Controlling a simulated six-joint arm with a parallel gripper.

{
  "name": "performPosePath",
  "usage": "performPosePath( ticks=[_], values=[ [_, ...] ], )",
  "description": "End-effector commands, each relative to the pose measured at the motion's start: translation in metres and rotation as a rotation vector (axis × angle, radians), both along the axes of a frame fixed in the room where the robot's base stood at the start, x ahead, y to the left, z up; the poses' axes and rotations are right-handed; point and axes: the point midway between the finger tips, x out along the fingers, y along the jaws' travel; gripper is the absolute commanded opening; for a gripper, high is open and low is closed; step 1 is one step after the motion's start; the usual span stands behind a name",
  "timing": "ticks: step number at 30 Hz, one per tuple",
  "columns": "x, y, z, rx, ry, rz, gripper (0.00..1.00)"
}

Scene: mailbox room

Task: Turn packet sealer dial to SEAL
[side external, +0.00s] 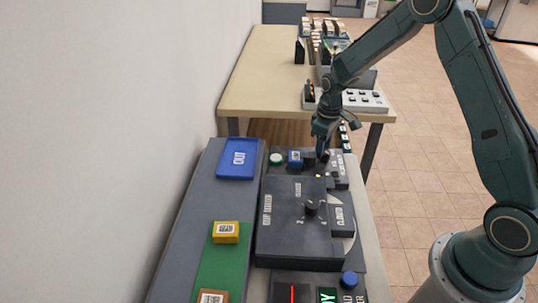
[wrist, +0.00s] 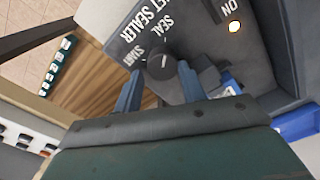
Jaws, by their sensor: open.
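The packet sealer (wrist: 205,35) is a dark grey unit with white lettering; its name, SEAL and START labels show in the wrist view. Its round dark dial (wrist: 161,66) carries a short white mark that points roughly upward in that view, on the side of the labels; I cannot tell exactly which label it meets. My gripper (wrist: 160,72) is open, with one finger on each side of the dial. Whether the fingers touch it is unclear. In the side view my gripper (side external: 324,152) hangs low at the far end of the bench, and the dial is hidden there.
A white lamp (wrist: 234,26) marked ON is on the sealer. In the side view a blue labelled block (side external: 295,158) stands left of my gripper. A dark box with a knob (side external: 312,208), a blue OUT tray (side external: 238,160) and a yellow block (side external: 226,232) are nearer.

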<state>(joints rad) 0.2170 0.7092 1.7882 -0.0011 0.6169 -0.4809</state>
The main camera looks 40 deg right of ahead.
Motion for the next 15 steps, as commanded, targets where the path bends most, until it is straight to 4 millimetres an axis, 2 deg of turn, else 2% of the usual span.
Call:
performPosePath(
  ticks=[1, 15],
  values=[
    [-0.0114, 0.0065, -0.0038, 0.007, 0.037, 0.501, 0.54],
    [-0.0089, 0.003, -0.0027, -0.003, 0.028, 0.809, 0.54]
  ],
)
